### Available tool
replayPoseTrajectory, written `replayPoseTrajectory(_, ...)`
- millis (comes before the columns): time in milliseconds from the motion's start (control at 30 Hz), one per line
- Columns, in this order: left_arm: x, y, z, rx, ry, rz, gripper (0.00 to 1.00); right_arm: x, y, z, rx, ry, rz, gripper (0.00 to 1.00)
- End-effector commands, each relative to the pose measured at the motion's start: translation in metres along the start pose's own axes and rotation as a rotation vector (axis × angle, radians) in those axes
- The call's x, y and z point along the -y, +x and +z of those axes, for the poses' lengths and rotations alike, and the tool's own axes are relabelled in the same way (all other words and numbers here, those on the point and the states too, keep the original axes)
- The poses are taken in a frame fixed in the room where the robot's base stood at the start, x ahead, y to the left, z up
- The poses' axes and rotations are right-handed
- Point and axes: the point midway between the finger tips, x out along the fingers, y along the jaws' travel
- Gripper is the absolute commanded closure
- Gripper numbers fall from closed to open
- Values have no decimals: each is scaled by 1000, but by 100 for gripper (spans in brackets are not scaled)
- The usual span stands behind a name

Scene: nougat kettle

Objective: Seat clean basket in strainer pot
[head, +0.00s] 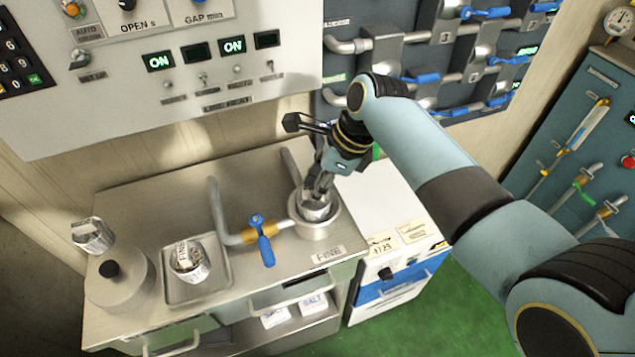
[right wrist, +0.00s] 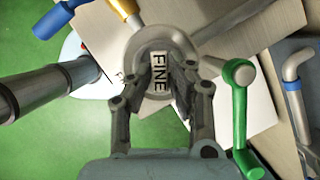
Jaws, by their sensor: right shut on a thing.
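The strainer pot (head: 318,232) is a round metal pot at the right front of the steel counter, beside the FINE label. My right gripper (head: 321,190) points down over it, shut on the tag of a small metal basket (head: 316,212). The basket is within the pot's mouth; I cannot tell whether it rests on the bottom. In the right wrist view the fingers (right wrist: 163,80) hold the tag marked FINE (right wrist: 160,72), with the round pot (right wrist: 140,40) around and beneath it. Another basket marked FINE (head: 190,262) sits in a tray. My left gripper is not in view.
The square metal tray (head: 222,285) lies left of a pipe with a blue valve lever (head: 263,240). A lidded pot with a black knob (head: 112,285) and another printed basket (head: 92,236) stand further left. A white cabinet (head: 375,205) is at right; a control panel is behind.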

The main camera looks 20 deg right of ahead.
Motion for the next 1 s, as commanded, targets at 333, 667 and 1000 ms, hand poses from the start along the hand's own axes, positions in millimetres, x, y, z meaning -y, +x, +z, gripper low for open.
replayPoseTrajectory(333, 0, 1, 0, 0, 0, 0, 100, 0, 6, -2, 0, 0, 1, 100)
replayPoseTrajectory(667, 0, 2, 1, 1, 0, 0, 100, 0, 12, -5, 0, 0, 0, 100)
replayPoseTrajectory(1000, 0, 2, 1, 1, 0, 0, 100, 0, 13, -5, 0, 0, 0, 100)
